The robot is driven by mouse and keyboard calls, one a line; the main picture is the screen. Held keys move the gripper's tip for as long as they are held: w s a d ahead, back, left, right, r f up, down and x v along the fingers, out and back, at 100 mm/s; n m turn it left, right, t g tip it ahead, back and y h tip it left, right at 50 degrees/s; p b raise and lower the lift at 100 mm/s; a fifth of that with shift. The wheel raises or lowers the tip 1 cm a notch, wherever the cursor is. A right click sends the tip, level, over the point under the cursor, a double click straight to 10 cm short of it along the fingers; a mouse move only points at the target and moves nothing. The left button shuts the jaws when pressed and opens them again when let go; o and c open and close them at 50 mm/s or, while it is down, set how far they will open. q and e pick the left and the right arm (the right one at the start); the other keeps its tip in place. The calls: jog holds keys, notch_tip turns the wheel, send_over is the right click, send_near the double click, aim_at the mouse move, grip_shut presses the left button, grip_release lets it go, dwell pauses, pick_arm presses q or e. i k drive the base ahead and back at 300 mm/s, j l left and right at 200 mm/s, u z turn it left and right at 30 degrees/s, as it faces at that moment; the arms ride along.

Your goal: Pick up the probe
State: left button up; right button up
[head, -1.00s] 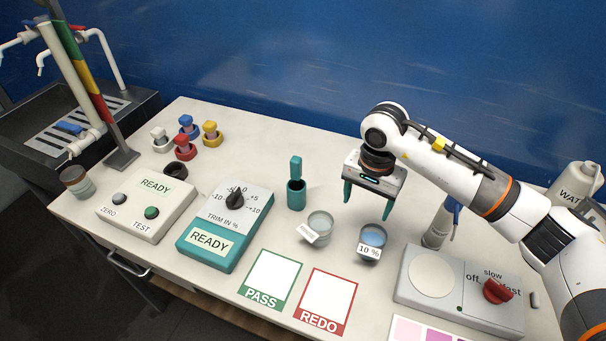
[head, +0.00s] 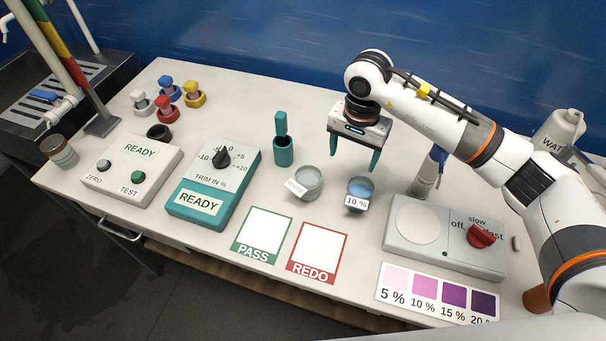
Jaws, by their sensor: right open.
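The probe (head: 281,124) is a teal stick standing upright in a teal round holder (head: 284,152) near the middle of the bench. Its lower end is hidden inside the holder. My right gripper (head: 353,159) is open and empty, pointing down, to the right of the probe and apart from it. It hangs behind the beaker of blue liquid labelled 10 % (head: 360,191). My left gripper is not in view.
A clear beaker (head: 307,182) stands in front of the holder. A teal trim meter (head: 214,185) is at left, a stirrer (head: 417,222) at right. PASS (head: 265,233) and REDO (head: 318,250) cards lie in front. Coloured capped pieces (head: 166,98) stand back left.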

aim_at(280, 117)
jog(key=i+j+u, duration=0.1)
jog(key=j, duration=0.3)
jog(key=i+j, duration=0.1)
jog(key=j, duration=0.3)
jog(key=i+j+u, duration=0.15)
jog(key=j, duration=0.25)
